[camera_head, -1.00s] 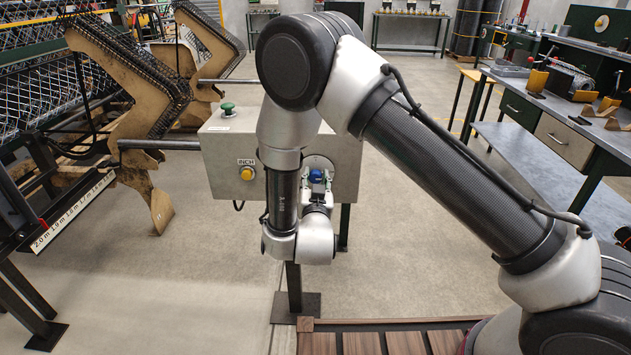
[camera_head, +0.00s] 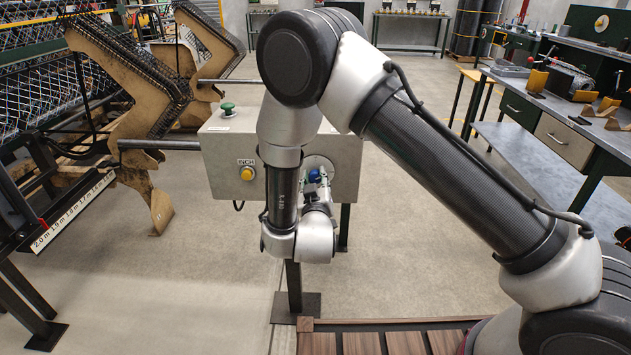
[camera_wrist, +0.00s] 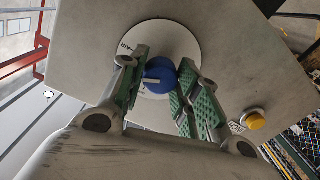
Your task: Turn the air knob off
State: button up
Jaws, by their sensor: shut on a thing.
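The air knob is a blue round knob (camera_wrist: 160,76) with a pale pointer bar, set on a white round dial plate (camera_wrist: 168,38) on the front of a grey control box (camera_head: 228,160). In the wrist view my gripper (camera_wrist: 163,85) has its green-padded fingers on both sides of the knob, shut on it. The wrist picture is rolled, and the pointer bar lies nearly level in it. Part of the dial's lettering is hidden by the fingers. In the head view the knob (camera_head: 314,176) shows just above my wrist, small and partly covered.
A yellow INCH button (camera_head: 247,174) is on the same box face, left of the knob; it shows in the wrist view too (camera_wrist: 255,121). A green button (camera_head: 227,109) tops the box. The weaving machine (camera_head: 60,95) stands left. Open floor (camera_head: 430,230) lies to the right.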

jog(key=n, duration=1.2)
jog(key=shift+h, duration=0.3)
jog(key=shift+n, duration=0.3)
jog(key=o, duration=1.1)
jog(key=shift+c, duration=0.2)
jog(key=s, duration=1.2)
jog(key=shift+a+r, duration=0.25)
